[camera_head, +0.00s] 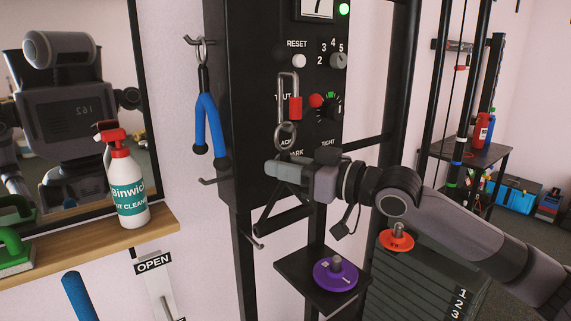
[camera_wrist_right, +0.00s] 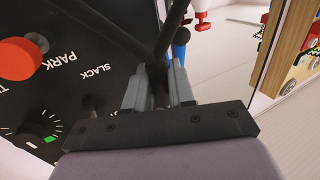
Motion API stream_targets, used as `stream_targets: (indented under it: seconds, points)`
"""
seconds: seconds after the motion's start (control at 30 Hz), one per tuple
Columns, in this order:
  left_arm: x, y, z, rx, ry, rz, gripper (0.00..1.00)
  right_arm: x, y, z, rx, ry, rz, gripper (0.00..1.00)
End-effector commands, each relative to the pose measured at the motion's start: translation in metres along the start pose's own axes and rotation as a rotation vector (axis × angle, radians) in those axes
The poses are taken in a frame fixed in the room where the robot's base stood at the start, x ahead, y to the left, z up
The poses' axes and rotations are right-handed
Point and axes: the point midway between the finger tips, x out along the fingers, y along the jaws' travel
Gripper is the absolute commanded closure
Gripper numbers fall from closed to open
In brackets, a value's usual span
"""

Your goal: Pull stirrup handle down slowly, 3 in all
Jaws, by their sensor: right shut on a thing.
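The stirrup handle (camera_head: 285,219) is a black triangular grip hanging below a metal ring and clip (camera_head: 287,134) at the front of the black machine column. My right gripper (camera_head: 281,171) is shut on the top of the handle, just under the ring. In the right wrist view, the fingers (camera_wrist_right: 158,88) close around the black handle (camera_wrist_right: 170,32) where its two sides meet. The fingers hide part of the handle's top. My left gripper is not in view.
The black control panel (camera_head: 318,100) carries a white reset button, dials and a red knob (camera_head: 316,101). A small black shelf with a purple disc (camera_head: 336,273) stands below. A spray bottle (camera_head: 128,190) stands on the wooden ledge at left.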

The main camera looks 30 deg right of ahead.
Motion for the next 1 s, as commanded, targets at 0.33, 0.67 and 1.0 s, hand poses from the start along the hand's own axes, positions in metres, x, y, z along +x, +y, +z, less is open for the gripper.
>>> stream_targets:
  seconds: [0.33, 0.67, 1.0]
  points:
    - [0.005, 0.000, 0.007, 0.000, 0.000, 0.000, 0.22, 0.001, 0.000, 0.021, 0.006, -0.018, 0.000, 1.00]
    - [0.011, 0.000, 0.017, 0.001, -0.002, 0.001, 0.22, 0.001, 0.000, 0.039, 0.006, -0.020, 0.000, 1.00]
    - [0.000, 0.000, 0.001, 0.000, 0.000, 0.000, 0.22, 0.001, 0.000, 0.019, 0.005, -0.018, 0.000, 1.00]
